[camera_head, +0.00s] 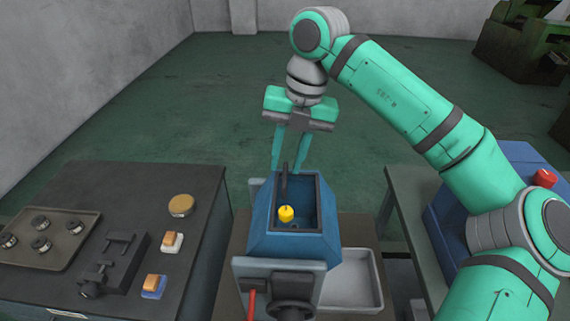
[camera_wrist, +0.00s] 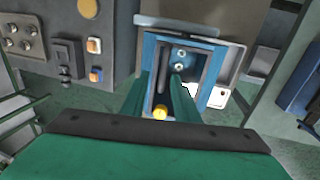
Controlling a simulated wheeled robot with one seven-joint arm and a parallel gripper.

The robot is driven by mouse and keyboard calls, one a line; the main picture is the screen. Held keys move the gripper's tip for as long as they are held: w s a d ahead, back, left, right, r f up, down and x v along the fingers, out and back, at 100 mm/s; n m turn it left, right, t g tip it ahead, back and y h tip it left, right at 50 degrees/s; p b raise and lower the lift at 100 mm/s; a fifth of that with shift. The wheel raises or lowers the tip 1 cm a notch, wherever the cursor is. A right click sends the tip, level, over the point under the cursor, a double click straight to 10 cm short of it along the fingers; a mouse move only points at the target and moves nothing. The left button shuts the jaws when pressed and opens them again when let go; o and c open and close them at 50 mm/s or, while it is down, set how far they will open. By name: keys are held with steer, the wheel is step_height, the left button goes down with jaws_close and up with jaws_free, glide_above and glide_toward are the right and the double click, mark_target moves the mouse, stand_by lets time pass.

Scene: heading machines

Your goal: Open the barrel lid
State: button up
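The barrel appears as a blue open-topped box (camera_head: 262,245); it also shows in the wrist view (camera_wrist: 149,52). A narrow dark upright piece (camera_head: 284,186) stands in its opening and may be the lid seen edge-on; I cannot tell for sure. A yellow knob (camera_head: 286,213) shows at the opening, and in the wrist view (camera_wrist: 160,112) it lies between my fingers in the picture. My gripper (camera_head: 288,167) is above the box's far side, fingers apart and empty. Its contact with the dark piece cannot be judged.
A dark bench on the left holds a tray (camera_head: 75,224), a small vise (camera_head: 115,262), switches (camera_head: 172,242) and a yellow button (camera_head: 181,205). A grey bin (camera_head: 362,292) stands right of the box. A blue unit with a red button (camera_head: 545,178) is further right. Open floor lies behind.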

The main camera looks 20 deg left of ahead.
steer(key=shift+d+f, duration=0.2)
steer(key=shift+f, duration=0.75)
steer(key=shift+a, duration=0.1)
jaws_close()
steer(key=shift+w, duration=0.1)
stand_by(0.4)
